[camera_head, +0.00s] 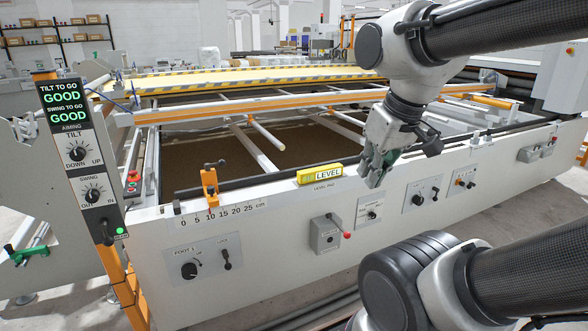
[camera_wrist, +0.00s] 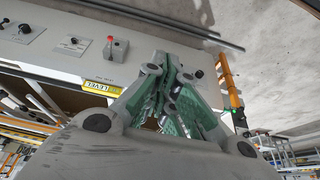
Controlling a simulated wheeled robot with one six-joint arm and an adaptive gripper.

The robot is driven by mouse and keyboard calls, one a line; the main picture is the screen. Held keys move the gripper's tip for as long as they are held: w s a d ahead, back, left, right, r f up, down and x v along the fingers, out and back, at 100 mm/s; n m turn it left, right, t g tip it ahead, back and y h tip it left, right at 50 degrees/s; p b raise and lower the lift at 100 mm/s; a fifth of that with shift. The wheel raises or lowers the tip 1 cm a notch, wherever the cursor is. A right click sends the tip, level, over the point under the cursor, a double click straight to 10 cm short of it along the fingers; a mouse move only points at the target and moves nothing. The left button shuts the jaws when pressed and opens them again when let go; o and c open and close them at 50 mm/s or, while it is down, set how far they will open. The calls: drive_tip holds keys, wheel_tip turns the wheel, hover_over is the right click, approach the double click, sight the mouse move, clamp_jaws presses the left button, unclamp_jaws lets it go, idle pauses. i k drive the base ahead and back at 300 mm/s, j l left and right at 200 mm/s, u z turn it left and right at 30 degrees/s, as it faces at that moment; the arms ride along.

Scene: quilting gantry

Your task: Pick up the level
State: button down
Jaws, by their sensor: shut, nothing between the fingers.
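The level (camera_head: 320,174) is a yellow bar with a "LEVEL" label. It lies on the top edge of the white front panel, above the words "LEVEL PAD". It also shows upside down in the wrist view (camera_wrist: 101,88), left of my fingers. My gripper (camera_head: 377,170) is to the right of the level in the head view, apart from it. Its greenish fingers (camera_wrist: 176,100) are shut and empty.
The white panel (camera_head: 280,235) carries knobs, a red-tipped lever (camera_head: 346,235) and a scale. An orange clamp (camera_head: 209,187) stands on its edge to the left of the level. An orange post with a TILT/SWING display (camera_head: 62,97) reads GOOD twice. Rails and rollers lie behind.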

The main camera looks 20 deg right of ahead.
sight(320, 173)
drive_tip(key=i+l+z, duration=0.1)
drive_tip(key=i+l, duration=0.3)
drive_tip(key=i+l+z, duration=0.15)
drive_tip(key=i+l, duration=0.2)
drive_tip(key=i, duration=0.2)
drive_tip(key=i+l+z, duration=0.1)
drive_tip(key=i+l, duration=0.15)
drive_tip(key=i, duration=0.25)
